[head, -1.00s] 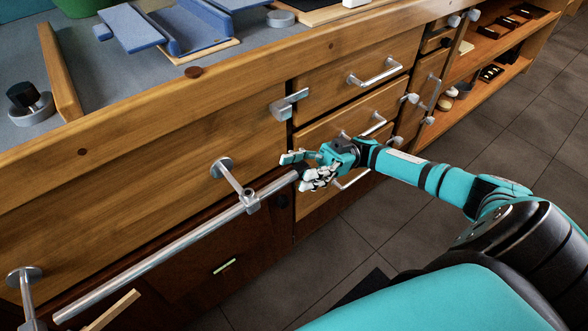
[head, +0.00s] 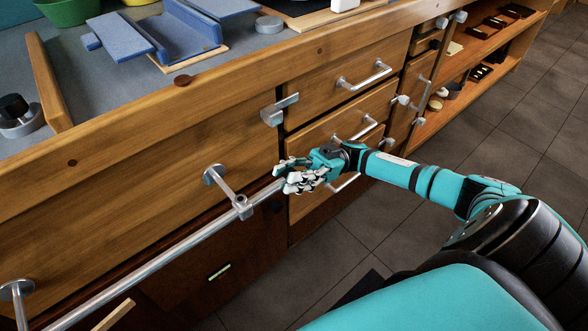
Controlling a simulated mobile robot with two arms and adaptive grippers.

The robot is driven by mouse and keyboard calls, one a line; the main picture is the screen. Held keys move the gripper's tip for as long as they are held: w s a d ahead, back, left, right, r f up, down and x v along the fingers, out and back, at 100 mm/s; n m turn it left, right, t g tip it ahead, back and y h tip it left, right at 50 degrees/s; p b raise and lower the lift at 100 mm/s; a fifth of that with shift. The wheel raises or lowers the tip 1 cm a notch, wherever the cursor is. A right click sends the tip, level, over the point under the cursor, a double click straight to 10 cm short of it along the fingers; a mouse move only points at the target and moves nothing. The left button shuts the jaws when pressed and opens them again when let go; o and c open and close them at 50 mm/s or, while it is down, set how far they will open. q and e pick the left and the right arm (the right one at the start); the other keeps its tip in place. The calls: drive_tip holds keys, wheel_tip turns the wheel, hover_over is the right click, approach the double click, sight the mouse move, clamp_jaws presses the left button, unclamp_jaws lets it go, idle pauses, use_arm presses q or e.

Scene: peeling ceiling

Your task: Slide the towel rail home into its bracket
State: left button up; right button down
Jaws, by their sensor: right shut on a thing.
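The towel rail (head: 150,262) is a long round metal bar running diagonally along the front of the wooden cabinet. It passes at the collar of the right-hand bracket post (head: 228,190); I cannot tell its exact fit there. A second bracket post (head: 17,292) stands at the lower left. The rail's left end lies at the bottom frame edge, so its relation to that post is not clear. My right gripper (head: 292,178) is shut on the rail's right end, just right of the collar; its fingers partly hide that end. My left gripper is out of view.
Drawers with metal handles (head: 364,75) and a small metal bracket (head: 279,109) are close above my right gripper. A countertop with a blue tray (head: 185,38) is above. Open shelves (head: 468,80) stand at right. Tiled floor is clear at right.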

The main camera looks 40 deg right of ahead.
sight(275, 183)
drive_tip(key=a, duration=0.1)
drive_tip(key=a+p, duration=0.1)
drive_tip(key=a, duration=0.1)
drive_tip(key=shift+s+r, duration=0.15)
drive_tip(key=shift+a, duration=0.3)
drive_tip(key=shift+f, duration=0.2)
drive_tip(key=c, duration=1.5)
unclamp_jaws()
drive_tip(key=o, duration=0.4)
drive_tip(key=shift+a, duration=0.1)
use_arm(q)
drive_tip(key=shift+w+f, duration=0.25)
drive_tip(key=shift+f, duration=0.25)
use_arm(e)
drive_tip(key=shift+o, duration=0.3)
drive_tip(key=v, duration=1.2)
